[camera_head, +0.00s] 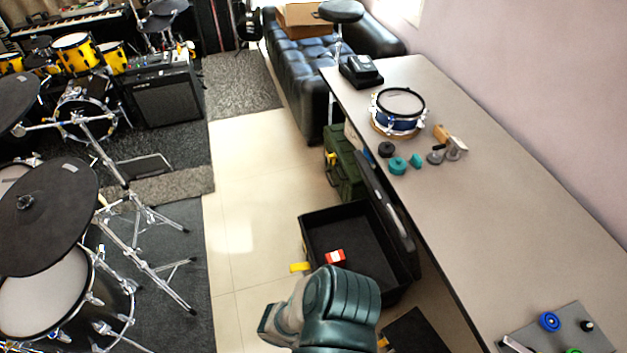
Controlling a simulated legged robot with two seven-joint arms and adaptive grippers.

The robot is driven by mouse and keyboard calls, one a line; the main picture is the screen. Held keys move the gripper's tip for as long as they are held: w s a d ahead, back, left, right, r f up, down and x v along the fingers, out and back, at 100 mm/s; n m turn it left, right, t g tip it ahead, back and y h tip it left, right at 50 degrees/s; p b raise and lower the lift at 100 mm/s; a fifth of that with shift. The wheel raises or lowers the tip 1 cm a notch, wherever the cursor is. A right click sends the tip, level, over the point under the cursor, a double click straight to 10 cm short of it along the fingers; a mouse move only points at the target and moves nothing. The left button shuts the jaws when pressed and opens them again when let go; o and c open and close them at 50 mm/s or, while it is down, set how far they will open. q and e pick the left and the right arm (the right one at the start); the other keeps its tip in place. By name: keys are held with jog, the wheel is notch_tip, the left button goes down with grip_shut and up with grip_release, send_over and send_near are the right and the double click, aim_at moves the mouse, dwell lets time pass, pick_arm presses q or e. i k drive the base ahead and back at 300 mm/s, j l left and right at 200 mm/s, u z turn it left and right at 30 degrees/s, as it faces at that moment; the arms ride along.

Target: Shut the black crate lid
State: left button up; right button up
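The black crate (312,226) stands open on the tiled floor beside the table, and its dark inside shows. Its black lid (376,188) stands raised along the crate's right side, close to the table edge. A red and white piece (335,257) shows at the crate's near part, and a yellow piece (300,267) lies at its near left corner. A dark teal and grey part of my arm rises from the bottom centre and hides some of the crate's near side. I cannot tell which arm it is. No gripper fingers show.
A long grey table (500,200) fills the right, bearing a blue snare drum (398,122) and small parts. A green case (343,160) stands behind the crate. Another black object (415,335) lies near the bottom. Drums and stands fill the left; tiled floor (250,210) left of the crate is clear.

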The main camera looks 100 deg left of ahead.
aim_at(405, 242)
jog(key=u, duration=1.2)
